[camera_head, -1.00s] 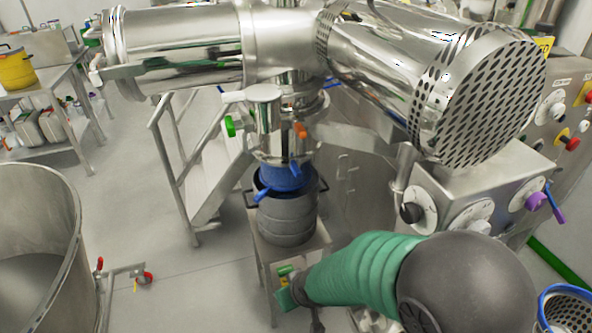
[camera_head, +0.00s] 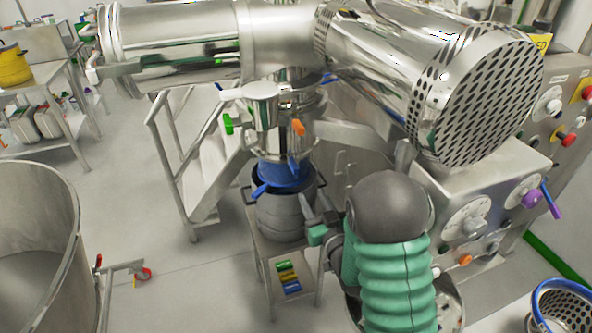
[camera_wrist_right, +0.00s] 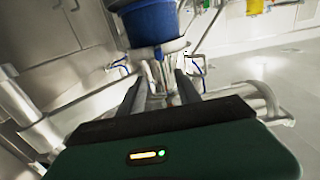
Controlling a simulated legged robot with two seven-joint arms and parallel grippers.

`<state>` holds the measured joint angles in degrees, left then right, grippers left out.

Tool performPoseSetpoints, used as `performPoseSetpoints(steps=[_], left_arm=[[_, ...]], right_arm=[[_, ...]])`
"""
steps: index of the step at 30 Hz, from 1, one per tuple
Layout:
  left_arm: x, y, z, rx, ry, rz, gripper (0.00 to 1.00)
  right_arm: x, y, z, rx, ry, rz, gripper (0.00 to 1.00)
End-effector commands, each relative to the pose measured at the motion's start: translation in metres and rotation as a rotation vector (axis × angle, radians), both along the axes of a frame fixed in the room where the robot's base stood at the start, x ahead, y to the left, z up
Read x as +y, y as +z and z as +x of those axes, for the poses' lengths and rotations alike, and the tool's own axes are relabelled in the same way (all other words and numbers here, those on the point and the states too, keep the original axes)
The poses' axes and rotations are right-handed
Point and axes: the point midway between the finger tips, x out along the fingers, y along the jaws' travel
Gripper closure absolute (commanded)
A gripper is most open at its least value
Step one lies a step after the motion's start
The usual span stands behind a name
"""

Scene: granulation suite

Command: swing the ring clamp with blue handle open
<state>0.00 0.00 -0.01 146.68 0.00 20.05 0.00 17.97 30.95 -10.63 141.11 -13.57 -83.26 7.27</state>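The steel outlet column (camera_head: 290,140) runs down under the big housing. A blue sleeve (camera_head: 283,174) sits beneath it, over a grey drum (camera_head: 280,217). A blue lever (camera_head: 260,191) sticks out to the lower left of the sleeve, and a smaller blue handle (camera_head: 293,166) shows on its front. I cannot tell the clamp's ring clearly from the sleeve. My right gripper (camera_head: 318,207) is beside the drum's right side, apart from the blue handles. In the right wrist view its dark fingers (camera_wrist_right: 160,85) are apart with no thing held; a blue round part (camera_wrist_right: 150,22) lies beyond them. My left gripper is out of view.
A green handle (camera_head: 228,123) and an orange handle (camera_head: 298,127) sit higher on the column. A stand (camera_head: 255,262) with coloured items on its lower shelf bears the drum. A control cabinet (camera_head: 480,185) stands right, a large open steel vessel (camera_head: 75,215) left.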

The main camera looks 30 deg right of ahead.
Motion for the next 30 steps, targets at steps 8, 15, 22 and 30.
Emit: performPoseSetpoints(steps=[8, 15, 22, 30], left_arm=[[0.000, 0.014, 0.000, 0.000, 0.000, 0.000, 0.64], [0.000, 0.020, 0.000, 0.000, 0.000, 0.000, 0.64], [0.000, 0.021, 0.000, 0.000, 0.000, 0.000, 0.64], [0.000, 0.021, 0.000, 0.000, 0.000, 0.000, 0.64]], right_arm=[[-0.016, 0.002, 0.072, 0.000, 0.003, -0.001, 0.60], [-0.029, 0.001, 0.121, 0.001, 0.001, 0.000, 0.60], [-0.032, 0.000, 0.134, 0.001, 0.001, 0.000, 0.60], [-0.032, 0.000, 0.134, 0.001, 0.001, 0.000, 0.73]])
